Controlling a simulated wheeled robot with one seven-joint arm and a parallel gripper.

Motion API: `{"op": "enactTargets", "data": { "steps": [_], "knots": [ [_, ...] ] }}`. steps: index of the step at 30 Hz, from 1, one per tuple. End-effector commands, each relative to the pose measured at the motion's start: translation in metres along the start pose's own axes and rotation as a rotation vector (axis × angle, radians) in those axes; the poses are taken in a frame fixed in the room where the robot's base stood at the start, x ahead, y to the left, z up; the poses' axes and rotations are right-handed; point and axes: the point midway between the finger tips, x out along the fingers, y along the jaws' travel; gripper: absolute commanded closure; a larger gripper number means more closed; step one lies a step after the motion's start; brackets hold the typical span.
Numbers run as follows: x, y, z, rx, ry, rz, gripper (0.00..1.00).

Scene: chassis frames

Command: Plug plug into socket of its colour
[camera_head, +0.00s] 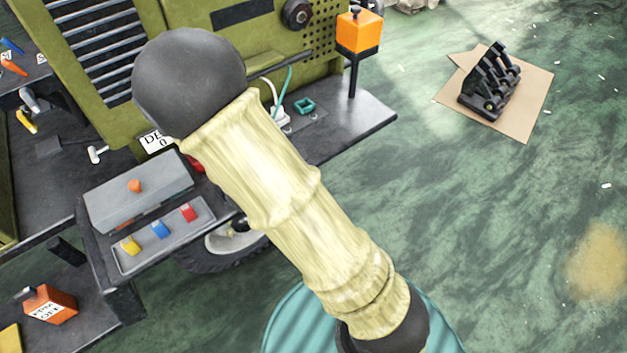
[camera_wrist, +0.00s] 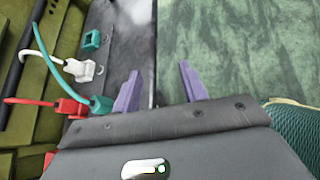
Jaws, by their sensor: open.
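My gripper (camera_wrist: 159,72) shows in the wrist view with two purple fingers apart and nothing between them. A teal plug (camera_wrist: 100,103) on a teal cable lies left of the left finger, close to it; whether they touch is unclear. A teal socket (camera_wrist: 91,40) stands farther off with its opening showing. It also shows in the head view (camera_head: 304,106) on the dark shelf. A white plug (camera_wrist: 80,70) on a white cable and a red plug (camera_wrist: 68,107) on a red cable sit to the left, apparently at their sockets. My arm hides the gripper in the head view.
The dark shelf (camera_head: 358,118) runs along the green machine (camera_head: 185,22), with an orange box on a post (camera_head: 358,32) near its end. A grey tray (camera_head: 160,245) holds coloured blocks at left. Open green floor lies right.

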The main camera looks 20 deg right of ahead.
Motion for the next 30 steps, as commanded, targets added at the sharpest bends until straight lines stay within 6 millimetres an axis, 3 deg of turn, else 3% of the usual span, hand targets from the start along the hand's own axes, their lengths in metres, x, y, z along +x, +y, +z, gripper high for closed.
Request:
{"op": "enactTargets", "data": {
  "steps": [6, 12, 17, 24, 30],
  "knots": [
    [-0.006, -0.063, 0.019, 0.428, 0.133, -0.322, 0.57],
    [-0.029, -0.093, 0.019, 0.833, 0.262, -0.559, 0.57],
    [-0.050, -0.098, 0.021, 1.173, 0.363, -0.705, 0.57],
    [-0.075, -0.083, 0.036, 1.681, 0.494, -0.841, 0.57],
    [-0.082, -0.075, 0.046, 1.879, 0.536, -0.874, 0.57]
  ]
}}
